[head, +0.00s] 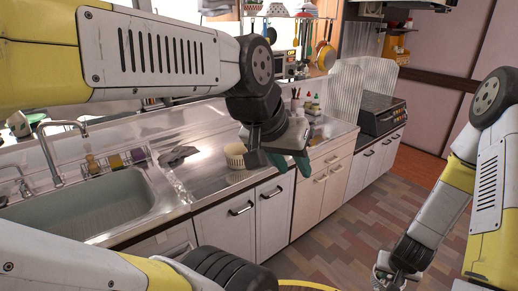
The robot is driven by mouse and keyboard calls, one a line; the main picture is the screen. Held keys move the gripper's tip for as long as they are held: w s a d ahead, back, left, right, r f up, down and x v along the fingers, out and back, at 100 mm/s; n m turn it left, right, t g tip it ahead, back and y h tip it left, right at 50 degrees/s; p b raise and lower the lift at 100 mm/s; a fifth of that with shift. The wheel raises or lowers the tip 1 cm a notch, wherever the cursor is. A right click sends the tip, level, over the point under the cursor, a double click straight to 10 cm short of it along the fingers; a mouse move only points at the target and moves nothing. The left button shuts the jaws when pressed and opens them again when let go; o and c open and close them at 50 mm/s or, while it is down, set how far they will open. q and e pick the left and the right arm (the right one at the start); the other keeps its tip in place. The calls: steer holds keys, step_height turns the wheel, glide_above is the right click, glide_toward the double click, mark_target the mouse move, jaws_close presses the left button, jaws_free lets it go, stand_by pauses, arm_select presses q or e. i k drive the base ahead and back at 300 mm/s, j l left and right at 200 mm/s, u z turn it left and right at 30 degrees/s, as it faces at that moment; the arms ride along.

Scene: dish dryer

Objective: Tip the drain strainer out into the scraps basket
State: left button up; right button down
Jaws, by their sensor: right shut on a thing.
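My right gripper (386,275) is low at the bottom right, in front of the cabinets and over the floor. It is shut on a small pale grey thing (379,282) that looks like the drain strainer; the frame's lower edge cuts it off, so its contents and tilt cannot be told. My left gripper (277,163) is over the counter's front edge with its fingers apart and empty. A cream ribbed tub (234,156) stands on the counter just left of it. I cannot tell whether this tub is the scraps basket.
The steel sink (90,212) with its tap (50,150) is at the left. A wire rack (112,163) with sponges stands behind it. A dark grey cloth-like thing (178,155) lies on the counter. A black stove (380,113) is farther right. The floor (345,240) is open.

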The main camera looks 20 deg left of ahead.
mark_target(234, 151)
steer(key=l+u, duration=0.15)
steer(key=u, duration=1.1)
steer(key=i+l, duration=0.05)
